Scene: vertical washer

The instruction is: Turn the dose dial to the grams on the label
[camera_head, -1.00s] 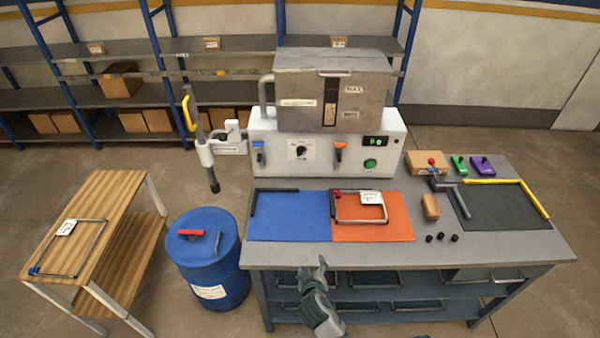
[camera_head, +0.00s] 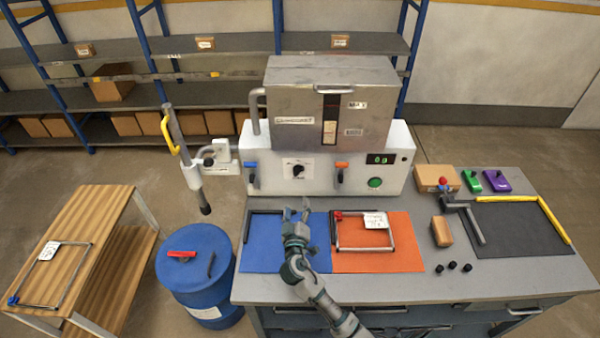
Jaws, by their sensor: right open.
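The dose dial (camera_head: 297,170) is a small black knob on a white plate on the front of the white washer base (camera_head: 335,185). A display (camera_head: 382,160) right of it shows a green reading that looks like 0 g. A white label (camera_head: 375,220) lies on the wire frame (camera_head: 365,234) over the orange mat; its print is too small to read. My right gripper (camera_head: 297,208) is open and empty above the blue mat, in front of and below the dial, apart from it. My left gripper is not in view.
A blue lever (camera_head: 252,175) and an orange-topped lever (camera_head: 341,170) flank the dial. A green button (camera_head: 375,183) sits under the display. Blue (camera_head: 262,250) and orange (camera_head: 405,255) mats lie in front. A blue drum (camera_head: 195,285) stands left of the bench.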

